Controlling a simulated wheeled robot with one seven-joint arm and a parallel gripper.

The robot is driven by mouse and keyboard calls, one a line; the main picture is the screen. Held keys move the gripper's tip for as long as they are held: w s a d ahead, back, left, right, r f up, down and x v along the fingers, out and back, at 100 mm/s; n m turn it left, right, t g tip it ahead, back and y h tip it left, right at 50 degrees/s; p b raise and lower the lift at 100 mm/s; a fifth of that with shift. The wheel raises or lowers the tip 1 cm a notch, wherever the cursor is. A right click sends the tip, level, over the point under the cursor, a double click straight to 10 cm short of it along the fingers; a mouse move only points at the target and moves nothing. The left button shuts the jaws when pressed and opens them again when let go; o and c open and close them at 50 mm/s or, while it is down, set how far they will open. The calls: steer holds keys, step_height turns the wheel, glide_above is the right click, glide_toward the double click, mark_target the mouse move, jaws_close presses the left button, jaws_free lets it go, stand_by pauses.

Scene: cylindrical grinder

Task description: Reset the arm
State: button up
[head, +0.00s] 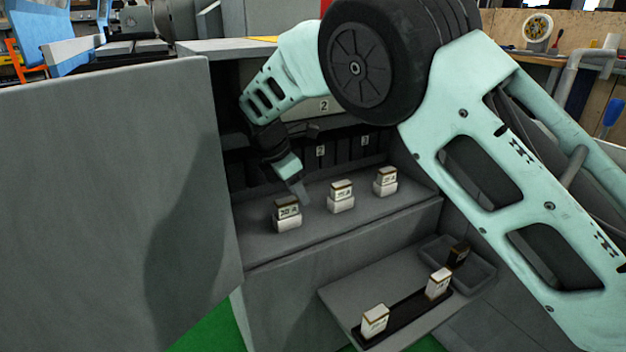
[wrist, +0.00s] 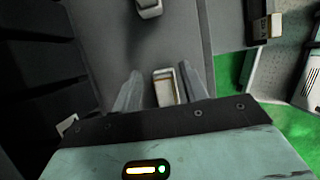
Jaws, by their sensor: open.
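My teal arm reaches from the right into a grey recess in the head view. My gripper (head: 299,190) points down near the left block (head: 287,214) on the grey shelf. In the wrist view, my gripper (wrist: 155,90) is open, with its two grey fingers apart. A white block with a brown edge (wrist: 165,88) shows between or just beyond the fingers. I cannot tell whether the fingers touch it.
A middle block (head: 341,196) and a right block (head: 385,181) stand on the shelf (head: 262,246). A lower tray (head: 340,295) holds two white blocks, with a dark block in a bin (head: 484,270) beside them. A large grey panel (head: 100,190) stands left of the recess.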

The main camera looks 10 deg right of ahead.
steer(key=shift+s+a, duration=0.1)
steer(key=shift+a, duration=0.25)
steer(key=s+d+r+m+y, duration=0.1)
steer(key=s+d+m, duration=0.2)
steer(key=d+m, duration=0.3)
steer(key=s+d+r+m+y, duration=0.1)
steer(key=s+d+m+y, duration=0.2)
steer(key=d, duration=0.6)
steer(key=s+d+m+t, duration=0.1)
steer(key=s+d+m, duration=0.45)
steer(key=s, duration=0.35)
steer(key=s+d+m, duration=0.4)
steer(key=s+m, duration=0.3)
steer(key=s, duration=0.3)
steer(key=s+a+r+n+g, duration=0.1)
steer(key=s+a+n, duration=0.3)
steer(key=s+a, duration=0.4)
steer(key=s+a+n+g, duration=0.1)
steer(key=s+a+n, duration=0.4)
steer(key=a, duration=0.6)
step_height(320, 180, up, 30)
steer(key=m+p, duration=0.1)
steer(key=p, duration=2.8)
steer(key=shift+s+d+f+y, duration=0.2)
steer(key=shift+d+f+y, duration=0.05)
steer(key=shift+d+y, duration=0.15)
